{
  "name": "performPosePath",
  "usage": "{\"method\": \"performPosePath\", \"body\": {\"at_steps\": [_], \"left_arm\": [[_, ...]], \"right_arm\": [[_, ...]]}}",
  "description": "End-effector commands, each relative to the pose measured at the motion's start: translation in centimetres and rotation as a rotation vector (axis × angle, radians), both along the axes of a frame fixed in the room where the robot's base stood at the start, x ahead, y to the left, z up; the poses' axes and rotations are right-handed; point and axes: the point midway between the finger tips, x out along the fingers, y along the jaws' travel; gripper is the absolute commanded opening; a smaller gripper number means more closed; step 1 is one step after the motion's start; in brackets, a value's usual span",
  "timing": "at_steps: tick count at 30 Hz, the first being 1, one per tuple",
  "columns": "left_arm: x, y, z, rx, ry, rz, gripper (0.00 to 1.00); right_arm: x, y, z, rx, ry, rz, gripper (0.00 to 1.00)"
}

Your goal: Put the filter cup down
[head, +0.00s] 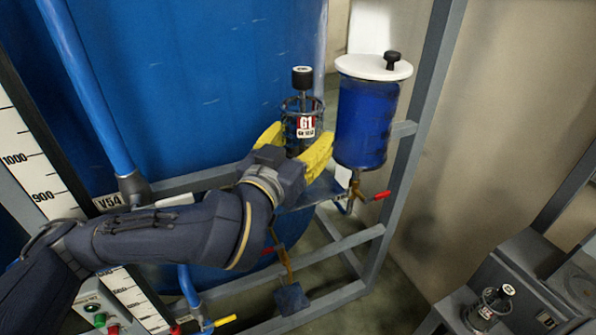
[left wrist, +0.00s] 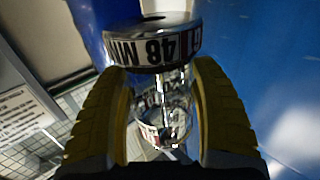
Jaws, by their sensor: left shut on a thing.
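The filter cup (head: 304,118) is a small clear, caged cylinder with a black knob on top and a red-and-white G1 label. It is upright in the head view, in front of the big blue tank. My left gripper (head: 297,150) is shut on it, with a yellow finger on either side. In the left wrist view, the cup (left wrist: 165,52) with its printed band sits between the yellow fingers of my left gripper (left wrist: 165,110). The fingers hide part of the cup's lower end, and I cannot tell whether it touches anything below. My right gripper is not in view.
A blue cylinder with a white lid (head: 374,68) stands close right of the cup, with a red-handled valve (head: 380,195) beneath. A grey metal frame (head: 420,95) rises beside it. A similar small cup (head: 488,308) stands on dark equipment at bottom right.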

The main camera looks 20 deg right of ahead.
Motion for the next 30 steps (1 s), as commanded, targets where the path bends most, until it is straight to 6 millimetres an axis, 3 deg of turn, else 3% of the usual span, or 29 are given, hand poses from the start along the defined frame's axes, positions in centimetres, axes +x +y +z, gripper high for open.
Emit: {"method": "performPosePath", "body": {"at_steps": [14,30], "left_arm": [[0.0,-0.1,-4.4,0.000,0.001,-0.004,0.19],[-0.1,-0.1,-4.9,-0.001,-0.002,-0.004,0.19]], "right_arm": [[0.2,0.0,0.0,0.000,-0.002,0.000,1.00],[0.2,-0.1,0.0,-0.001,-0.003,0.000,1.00]]}}
